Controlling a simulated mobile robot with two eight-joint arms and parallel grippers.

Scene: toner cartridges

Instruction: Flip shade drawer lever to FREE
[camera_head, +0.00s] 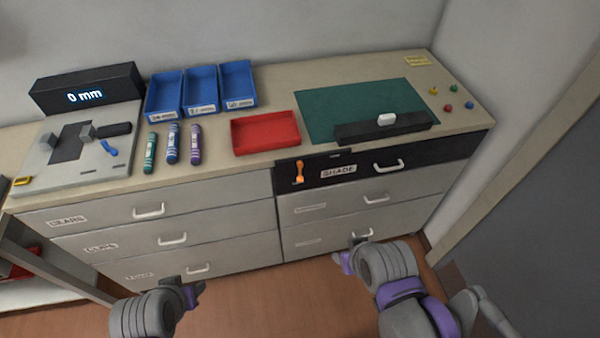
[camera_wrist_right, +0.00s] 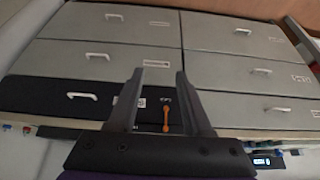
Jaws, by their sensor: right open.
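The black SHADE drawer (camera_head: 430,154) is the top right drawer of the cabinet and looks closed. Its orange lever (camera_head: 299,173) stands roughly upright at the drawer's left end, left of the SHADE label. In the right wrist view the lever (camera_wrist_right: 166,120) shows between my fingers' lines, beyond them; the lettering by it is too small to read. My right gripper (camera_head: 347,260) is open and empty, low in front of the right drawers and apart from the lever. It also shows open in the wrist view (camera_wrist_right: 160,78). My left gripper (camera_head: 198,292) is low in front of the left drawers; its jaw opening is unclear.
A white handle (camera_head: 388,166) sits right of the lever. Grey drawers with handles fill the rest of the front. On the worktop are a red tray (camera_head: 265,146), a green mat (camera_head: 330,105), blue bins (camera_head: 201,101) and several cartridges (camera_head: 172,143). Space before the lever is clear.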

